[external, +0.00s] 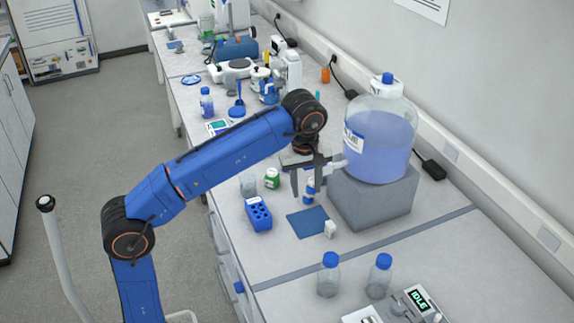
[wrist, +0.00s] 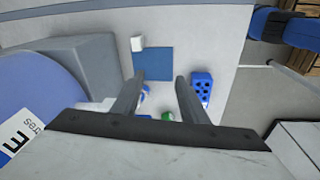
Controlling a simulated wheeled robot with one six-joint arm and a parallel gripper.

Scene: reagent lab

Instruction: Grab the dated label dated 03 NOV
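No date of 03 NOV can be read in either view, so I cannot tell which item is that dated label. A small white item (external: 330,228) stands at the right corner of a blue mat (external: 306,222); it also shows in the wrist view (wrist: 138,43). The large bottle carries a white label (external: 354,139), partly seen in the wrist view (wrist: 14,138). My gripper (external: 306,190) is open, fingers pointing down above the bench, behind the mat and left of the large bottle. The wrist view shows its two fingers apart (wrist: 160,78), with nothing held between them.
The large bottle (external: 382,145) of blue liquid stands on a grey block (external: 371,198), close right of my gripper. A blue rack (external: 258,214), a green-marked jar (external: 272,178) and a small blue-and-white bottle (external: 309,191) are nearby. Two blue-capped bottles (external: 328,276) (external: 379,277) stand in front.

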